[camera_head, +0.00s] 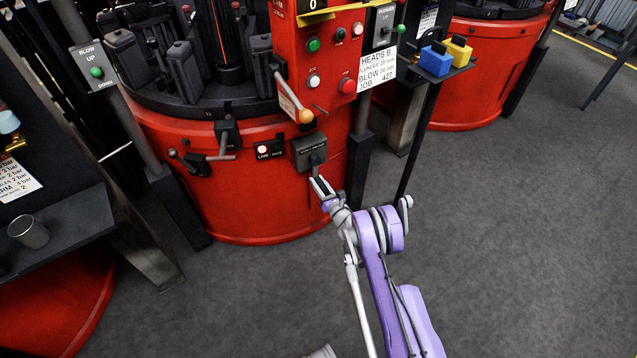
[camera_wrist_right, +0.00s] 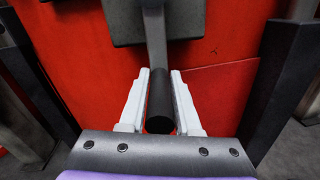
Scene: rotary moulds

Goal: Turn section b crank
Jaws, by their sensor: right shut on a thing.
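A dark grey box (camera_head: 310,150) is mounted on the front of the red rotary machine (camera_head: 240,205). A grey crank arm hangs down from it and ends in a black cylindrical handle. The wrist view shows the box (camera_wrist_right: 155,22), the crank arm (camera_wrist_right: 155,50) and the black handle (camera_wrist_right: 160,105). My right gripper (camera_head: 321,186) reaches up from below, and in the wrist view its two pale fingers (camera_wrist_right: 160,85) stand on both sides of the handle, shut on it. The box's label is too small to read. My left gripper is out of view.
An orange-knobbed lever (camera_head: 304,116) and a red button panel (camera_head: 325,65) are above. Another handle (camera_head: 205,157) juts out to the left. A dark post (camera_head: 358,165) stands just right of the crank. The grey floor at right is clear.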

